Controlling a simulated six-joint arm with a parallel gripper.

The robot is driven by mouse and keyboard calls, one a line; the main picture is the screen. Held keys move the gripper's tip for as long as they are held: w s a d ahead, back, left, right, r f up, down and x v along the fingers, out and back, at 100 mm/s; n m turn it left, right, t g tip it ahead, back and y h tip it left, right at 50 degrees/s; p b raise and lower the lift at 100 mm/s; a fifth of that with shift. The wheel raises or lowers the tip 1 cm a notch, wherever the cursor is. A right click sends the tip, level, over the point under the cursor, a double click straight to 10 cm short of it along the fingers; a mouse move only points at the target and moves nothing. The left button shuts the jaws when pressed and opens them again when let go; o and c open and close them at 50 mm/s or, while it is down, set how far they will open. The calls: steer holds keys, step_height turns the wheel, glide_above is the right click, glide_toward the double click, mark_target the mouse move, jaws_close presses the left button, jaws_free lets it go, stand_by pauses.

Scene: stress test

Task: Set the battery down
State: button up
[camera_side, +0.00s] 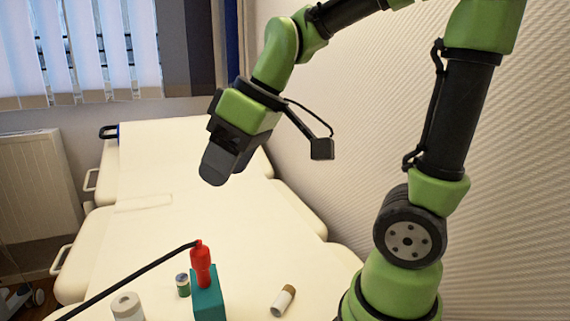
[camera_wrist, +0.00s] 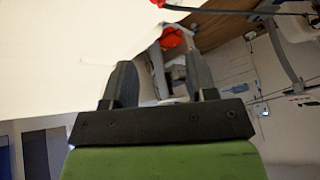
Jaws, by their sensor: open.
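My gripper (camera_side: 222,168) is in the air above the cream padded couch (camera_side: 150,225), well away from the small objects at its near end. In the wrist view its two fingers (camera_wrist: 160,78) are apart with nothing held between them. A small green and dark cylinder with a pale top (camera_side: 183,285) stands upright left of a teal block. A white cylinder with a brown end (camera_side: 283,300) lies tilted right of the block. I cannot tell for sure which of these is the battery. Neither touches my gripper.
A red tool (camera_side: 202,265) with a black cable stands at the teal block (camera_side: 208,302). The cable (camera_side: 130,277) runs to the lower left. A white roll (camera_side: 127,306) is at the near edge. The couch's middle is clear. A wall (camera_side: 350,130) rises along the right.

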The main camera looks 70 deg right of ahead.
steer(key=s+a+r+m+t, duration=0.1)
steer(key=s+m+t, duration=0.1)
steer(key=s+m, duration=0.3)
steer(key=s, duration=0.3)
steer(key=shift+s+m, duration=0.3)
steer(key=shift+s, duration=0.1)
steer(key=shift+r, duration=0.1)
stand_by(0.4)
